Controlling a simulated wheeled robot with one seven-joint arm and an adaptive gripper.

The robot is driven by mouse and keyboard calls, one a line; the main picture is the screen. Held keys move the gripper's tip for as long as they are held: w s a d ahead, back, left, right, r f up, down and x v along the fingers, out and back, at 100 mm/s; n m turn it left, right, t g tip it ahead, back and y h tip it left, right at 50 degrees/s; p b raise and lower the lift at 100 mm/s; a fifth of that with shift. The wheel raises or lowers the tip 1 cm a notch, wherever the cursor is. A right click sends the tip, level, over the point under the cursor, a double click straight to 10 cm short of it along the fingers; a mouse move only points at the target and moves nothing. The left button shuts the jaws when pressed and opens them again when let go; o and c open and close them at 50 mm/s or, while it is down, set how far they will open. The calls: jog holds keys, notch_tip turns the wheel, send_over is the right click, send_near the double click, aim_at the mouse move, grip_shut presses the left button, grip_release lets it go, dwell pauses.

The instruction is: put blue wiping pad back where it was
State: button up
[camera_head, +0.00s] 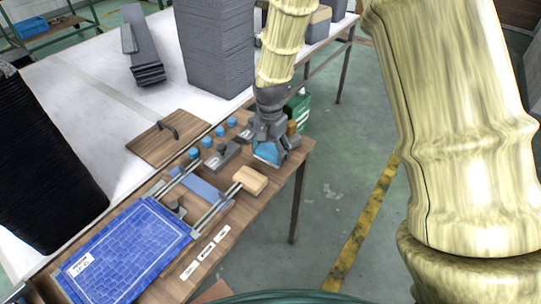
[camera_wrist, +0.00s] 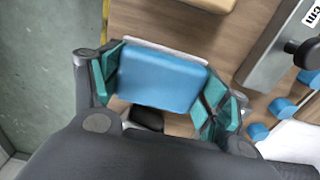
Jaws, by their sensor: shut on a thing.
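The blue wiping pad (camera_head: 267,152) is between the fingers of my gripper (camera_head: 272,138) at the right end of the wooden table (camera_head: 215,255). In the wrist view the pad (camera_wrist: 160,75) is a blue block with a thin white edge on its far side. The teal finger pads of my gripper (camera_wrist: 162,90) press on its left and right sides. The pad is over or on the wood near the table's edge; I cannot tell whether it touches.
A pale wooden block (camera_head: 250,179) lies just left of the pad. Several blue knobs (camera_head: 207,142) and a grey metal piece (camera_wrist: 275,50) are near. A blue tiled panel (camera_head: 125,255) lies farther left. A green bin (camera_head: 298,108) is behind my gripper. The floor drops away right of the table.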

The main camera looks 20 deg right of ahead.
aim_at(271, 149)
jog(key=shift+f, duration=1.25)
jog(key=shift+f, duration=0.15)
jog(key=o, duration=1)
notch_tip(271, 149, up, 12)
jog(key=shift+r+b, duration=0.15)
jog(key=shift+b, duration=0.35)
